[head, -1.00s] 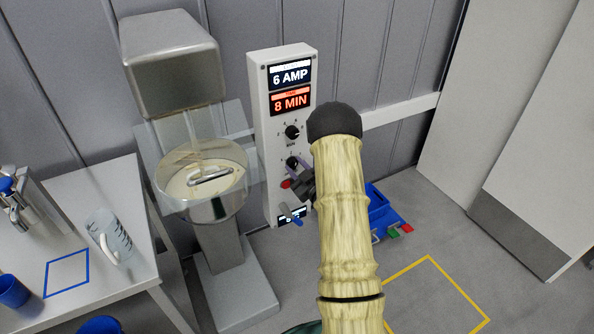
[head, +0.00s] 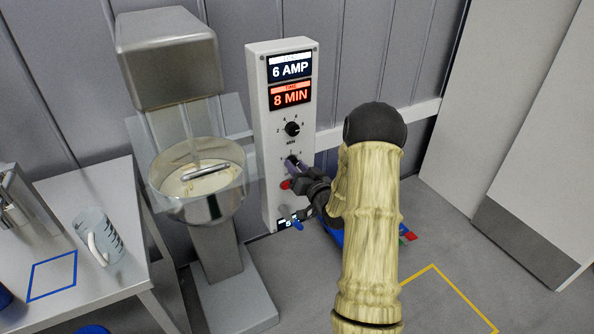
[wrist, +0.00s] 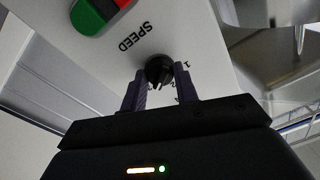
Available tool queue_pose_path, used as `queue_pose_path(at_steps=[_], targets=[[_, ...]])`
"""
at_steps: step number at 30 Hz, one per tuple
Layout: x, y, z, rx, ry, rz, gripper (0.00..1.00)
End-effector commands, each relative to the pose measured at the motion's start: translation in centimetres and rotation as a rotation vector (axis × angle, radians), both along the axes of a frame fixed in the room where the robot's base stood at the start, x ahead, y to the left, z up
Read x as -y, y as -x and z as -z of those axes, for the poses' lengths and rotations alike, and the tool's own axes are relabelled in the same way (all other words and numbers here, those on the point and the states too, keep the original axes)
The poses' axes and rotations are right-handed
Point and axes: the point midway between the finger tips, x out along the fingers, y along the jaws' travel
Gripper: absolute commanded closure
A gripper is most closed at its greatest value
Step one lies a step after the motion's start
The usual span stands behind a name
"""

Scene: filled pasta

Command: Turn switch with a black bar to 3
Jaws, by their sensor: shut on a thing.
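The white control panel (head: 261,150) carries a lower black knob (head: 291,160) and an upper black knob (head: 292,129) marked MIN. My gripper (head: 297,165) reaches the lower knob from the right, with its purple fingers partly covering it. In the wrist view the same knob (wrist: 159,68) sits between the two fingertips of my gripper (wrist: 160,76), which is shut on it. SPEED is printed beside this knob, and the numbers 1 and 2 show near the right finger. The other numbers are partly hidden. The knob's pointer direction is hard to tell.
A red and green button (wrist: 101,12) is close to the knob. A mixer with a steel bowl (head: 205,208) stands left. A table (head: 90,285) holds a clear jug (head: 95,237).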

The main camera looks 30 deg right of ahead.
Motion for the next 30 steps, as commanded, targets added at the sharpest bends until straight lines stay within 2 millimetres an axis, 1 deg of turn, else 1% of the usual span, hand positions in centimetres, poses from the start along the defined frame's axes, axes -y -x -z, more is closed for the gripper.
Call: queue_pose_path(at_steps=[7,20,21,23,24,30], targets=[[0.00,0.03,0.10,-0.004,-0.075,0.000,0.93],[0.01,0.04,0.07,-0.005,-0.086,0.001,0.93],[0.01,0.04,0.07,-0.005,-0.086,0.001,0.62],[0.01,0.03,0.06,-0.005,-0.086,0.001,0.51],[0.01,0.03,0.06,-0.005,-0.086,0.001,0.48],[0.01,0.02,0.04,-0.004,-0.085,0.000,0.48]])
